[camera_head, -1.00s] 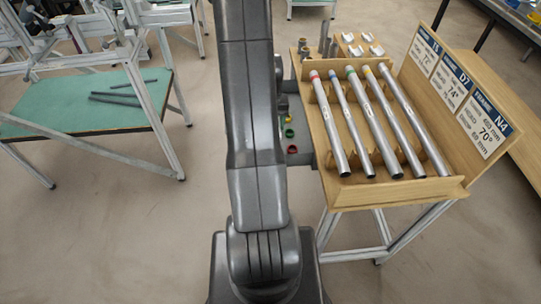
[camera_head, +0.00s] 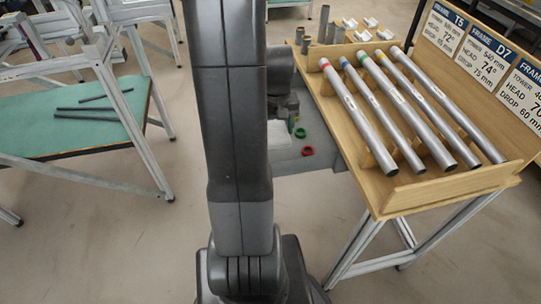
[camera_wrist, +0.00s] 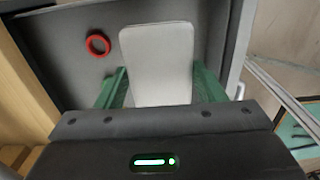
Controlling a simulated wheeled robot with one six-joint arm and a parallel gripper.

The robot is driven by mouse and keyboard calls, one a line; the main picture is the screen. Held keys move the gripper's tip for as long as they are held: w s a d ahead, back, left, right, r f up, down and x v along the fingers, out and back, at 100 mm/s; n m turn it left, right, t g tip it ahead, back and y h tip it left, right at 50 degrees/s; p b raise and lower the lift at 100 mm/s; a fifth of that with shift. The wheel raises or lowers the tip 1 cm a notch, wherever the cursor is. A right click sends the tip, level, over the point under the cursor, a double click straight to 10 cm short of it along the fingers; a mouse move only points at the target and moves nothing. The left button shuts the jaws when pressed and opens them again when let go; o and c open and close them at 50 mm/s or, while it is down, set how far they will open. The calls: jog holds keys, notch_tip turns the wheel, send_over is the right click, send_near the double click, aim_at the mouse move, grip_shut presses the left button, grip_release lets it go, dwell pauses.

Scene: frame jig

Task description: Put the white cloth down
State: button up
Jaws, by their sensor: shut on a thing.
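The white cloth (camera_wrist: 157,55) is a flat pale pad with rounded corners, seen between the two green fingers of my gripper (camera_wrist: 160,88) in the wrist view. The fingers are shut on it. Its near end is hidden by the gripper body. In the head view, part of the cloth (camera_head: 281,138) shows pale beside my arm, over a grey tray (camera_head: 318,160). I cannot tell whether the cloth touches the tray floor.
A wooden rack (camera_head: 440,190) with several metal tubes stands right. A green-topped table (camera_head: 70,125) stands left. Tray floor around the cloth looks mostly clear.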

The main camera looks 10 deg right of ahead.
aim_at(276, 131)
notch_tip(276, 131, down, 9)
jog(key=shift+r+b, duration=0.1)
jog(key=shift+b, duration=0.45)
jog(key=shift+f, duration=0.25)
jog(key=o, duration=0.9)
notch_tip(276, 131, up, 12)
jog(key=shift+r+p, duration=0.2)
jog(key=shift+p, duration=0.7)
jog(key=shift+f+b, duration=0.65)
jog(key=shift+f, duration=3.6)
